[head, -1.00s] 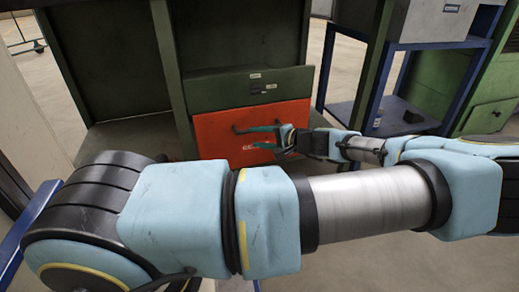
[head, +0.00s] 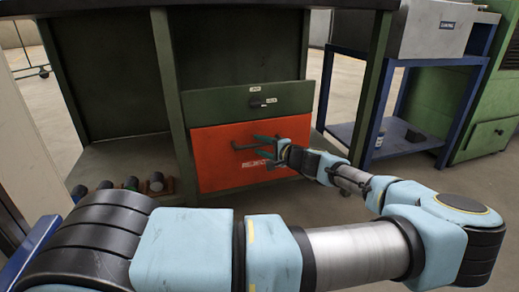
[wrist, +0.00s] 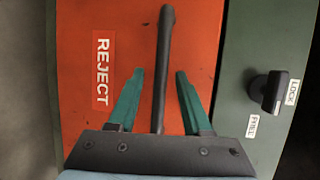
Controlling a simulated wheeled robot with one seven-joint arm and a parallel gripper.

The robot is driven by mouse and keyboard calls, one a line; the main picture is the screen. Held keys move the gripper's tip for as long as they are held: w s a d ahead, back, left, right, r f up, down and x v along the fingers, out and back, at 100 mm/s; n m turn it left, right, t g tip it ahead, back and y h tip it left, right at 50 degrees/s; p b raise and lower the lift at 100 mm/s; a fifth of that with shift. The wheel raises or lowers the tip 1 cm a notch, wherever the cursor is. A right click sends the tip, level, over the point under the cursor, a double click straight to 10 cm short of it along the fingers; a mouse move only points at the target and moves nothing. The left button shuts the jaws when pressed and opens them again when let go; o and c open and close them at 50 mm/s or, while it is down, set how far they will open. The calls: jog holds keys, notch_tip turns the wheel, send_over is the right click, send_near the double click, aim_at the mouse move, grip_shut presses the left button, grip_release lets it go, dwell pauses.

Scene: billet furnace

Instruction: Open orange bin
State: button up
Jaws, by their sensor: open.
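The orange bin (head: 222,165) is a drawer-like front set low in a dark green cabinet, and it looks closed. A dark bar handle (head: 250,146) sticks out from it. In the wrist view the orange front (wrist: 195,40) carries a "REJECT" label (wrist: 103,70), and the handle (wrist: 164,60) runs upright through the picture. My gripper (head: 263,146) is in front of the bin at the handle. In the wrist view my gripper (wrist: 159,82) is open, with one green finger on each side of the handle and a gap to both.
A blue-framed stand (head: 345,100) is at the right. Several round dark objects (head: 155,183) sit low at the left. Open floor lies in front at the right.

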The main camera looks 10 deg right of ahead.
jog(key=shift+w+a, duration=0.15)
jog(key=shift+w, duration=0.15)
jog(key=shift+f, duration=0.1)
grip_shut()
dwell(1.2)
